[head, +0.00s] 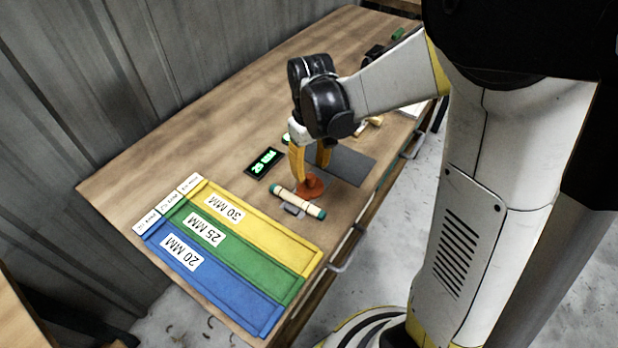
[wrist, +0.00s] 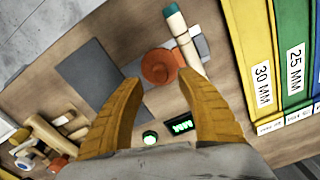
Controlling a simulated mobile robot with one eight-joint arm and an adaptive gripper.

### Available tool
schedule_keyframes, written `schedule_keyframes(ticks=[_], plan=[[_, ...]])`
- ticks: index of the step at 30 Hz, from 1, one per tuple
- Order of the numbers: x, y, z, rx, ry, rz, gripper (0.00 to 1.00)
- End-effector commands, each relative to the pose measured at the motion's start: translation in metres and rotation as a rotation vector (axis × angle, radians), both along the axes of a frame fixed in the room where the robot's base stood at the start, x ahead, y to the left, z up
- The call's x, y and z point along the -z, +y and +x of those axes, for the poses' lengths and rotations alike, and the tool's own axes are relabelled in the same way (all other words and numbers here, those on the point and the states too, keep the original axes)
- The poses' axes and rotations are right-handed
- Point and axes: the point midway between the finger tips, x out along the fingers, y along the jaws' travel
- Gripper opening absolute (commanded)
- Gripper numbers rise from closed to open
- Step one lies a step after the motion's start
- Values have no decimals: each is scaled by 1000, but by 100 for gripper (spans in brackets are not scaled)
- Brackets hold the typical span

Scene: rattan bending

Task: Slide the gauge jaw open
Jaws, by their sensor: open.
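The gauge's orange-red round knob (head: 312,186) sits on the bench, and it also shows in the wrist view (wrist: 158,66). A pale rod with dark green bands (head: 298,202) lies beside it, over a grey metal gauge part (head: 293,210); the rod also shows in the wrist view (wrist: 185,40). My gripper (head: 311,178) is open, its yellow fingers pointing down at the knob. In the wrist view my fingertips (wrist: 158,82) are apart, one to each side of the knob's near edge. I cannot tell whether they touch it. The gauge jaw itself is partly hidden.
Blue, green and yellow trays (head: 232,262) labelled 20, 25 and 30 MM lie at the bench's near end. A small display with green characters (head: 264,162) and a green lit button (wrist: 150,138) are close by. A dark grey mat (head: 350,165) lies beyond the knob.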

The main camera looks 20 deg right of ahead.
Motion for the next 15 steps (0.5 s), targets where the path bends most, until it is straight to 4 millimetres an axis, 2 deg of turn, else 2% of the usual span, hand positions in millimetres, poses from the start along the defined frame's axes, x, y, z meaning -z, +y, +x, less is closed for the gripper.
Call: schedule_keyframes(ticks=[1,6,15], plan=[[13,0,0,0,0,0,44],[35,0,0,0,-1,0,44],[41,0,0,0,-1,0,44]])
